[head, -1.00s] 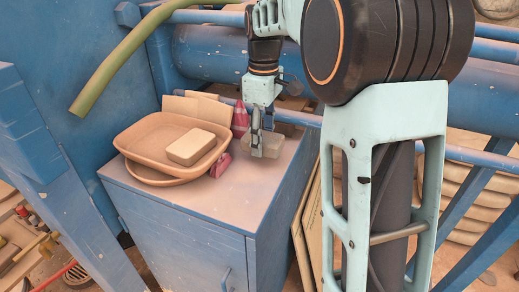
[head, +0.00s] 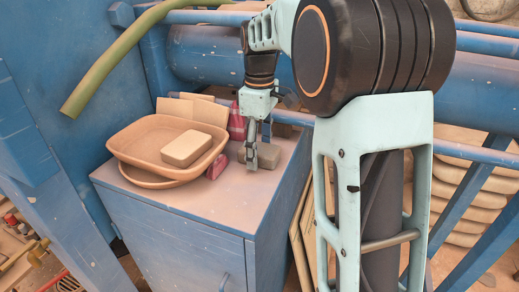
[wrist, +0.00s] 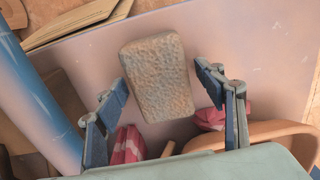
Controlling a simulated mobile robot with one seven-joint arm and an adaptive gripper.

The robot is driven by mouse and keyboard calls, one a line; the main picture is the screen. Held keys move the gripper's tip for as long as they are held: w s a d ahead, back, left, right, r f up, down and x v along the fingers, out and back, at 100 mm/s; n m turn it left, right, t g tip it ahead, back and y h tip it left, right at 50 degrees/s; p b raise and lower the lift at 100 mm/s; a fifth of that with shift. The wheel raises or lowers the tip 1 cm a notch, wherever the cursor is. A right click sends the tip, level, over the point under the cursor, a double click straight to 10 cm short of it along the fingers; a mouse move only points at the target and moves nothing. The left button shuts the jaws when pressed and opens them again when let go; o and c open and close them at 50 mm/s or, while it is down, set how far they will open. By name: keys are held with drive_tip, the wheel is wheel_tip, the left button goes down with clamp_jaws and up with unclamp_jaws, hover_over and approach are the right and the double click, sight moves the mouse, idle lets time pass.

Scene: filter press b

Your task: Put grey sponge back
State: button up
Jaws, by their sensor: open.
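In the wrist view my gripper (wrist: 163,84) is open, with one finger on each side of the sponge. The left fingertip appears close to the sponge's edge; a gap shows on the right. I cannot tell whether either finger touches it.
Left of the sponge, a stacked tan tray (head: 136,150) holds a beige block (head: 186,149). A red-pink striped item (head: 236,122) and tan boards (head: 204,110) stand behind. The front of the cabinet top (head: 180,205) is clear.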

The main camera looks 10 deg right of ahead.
sight(259, 147)
wheel_tip(259, 147, up, 12)
drive_tip(key=p, duration=0.1)
drive_tip(key=shift+r, duration=0.2)
idle(0.4)
